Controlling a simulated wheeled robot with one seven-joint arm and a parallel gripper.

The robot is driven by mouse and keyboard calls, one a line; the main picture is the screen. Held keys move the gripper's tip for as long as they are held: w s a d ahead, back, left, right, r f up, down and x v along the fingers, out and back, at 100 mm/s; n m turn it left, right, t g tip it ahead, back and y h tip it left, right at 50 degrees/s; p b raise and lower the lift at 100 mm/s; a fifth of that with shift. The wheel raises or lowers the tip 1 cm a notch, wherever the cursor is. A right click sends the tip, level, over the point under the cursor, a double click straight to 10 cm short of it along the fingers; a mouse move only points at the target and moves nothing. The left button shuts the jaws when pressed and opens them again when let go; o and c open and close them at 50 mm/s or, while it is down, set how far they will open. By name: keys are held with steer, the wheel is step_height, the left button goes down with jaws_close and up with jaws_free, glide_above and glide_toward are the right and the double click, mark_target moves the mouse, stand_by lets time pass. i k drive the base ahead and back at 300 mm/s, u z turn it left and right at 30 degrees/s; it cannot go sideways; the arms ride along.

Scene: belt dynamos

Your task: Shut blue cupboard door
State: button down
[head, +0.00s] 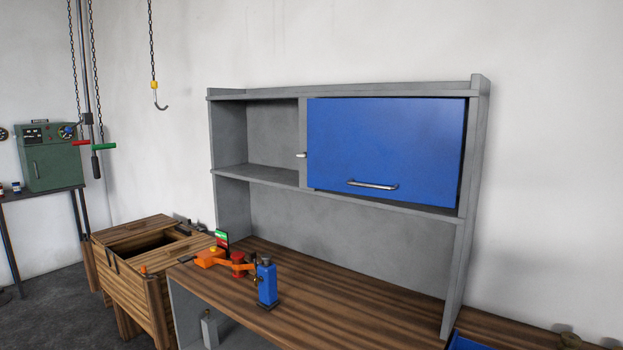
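The blue cupboard door (385,145) covers the right upper compartment of the grey cupboard (262,195). A silver bar handle (372,185) runs along its lower edge. A narrow dark gap shows along the door's right edge and below it, so it looks nearly closed but perhaps not flush; I cannot tell exactly how far it stands out. A small pale knob or catch (301,155) sits on the divider left of the door. My gripper is not in view.
The left compartment is open and empty. On the wooden bench (350,300) below stand a blue bottle-like object (266,282) and an orange and red device (228,260). A wooden crate (140,262) stands left, a hook (158,100) hangs on a chain, and a green box (48,162) is farther left.

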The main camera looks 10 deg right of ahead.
mark_target(399, 149)
steer(key=u, duration=0.5)
steer(key=i, duration=0.7)
steer(key=u, duration=0.8)
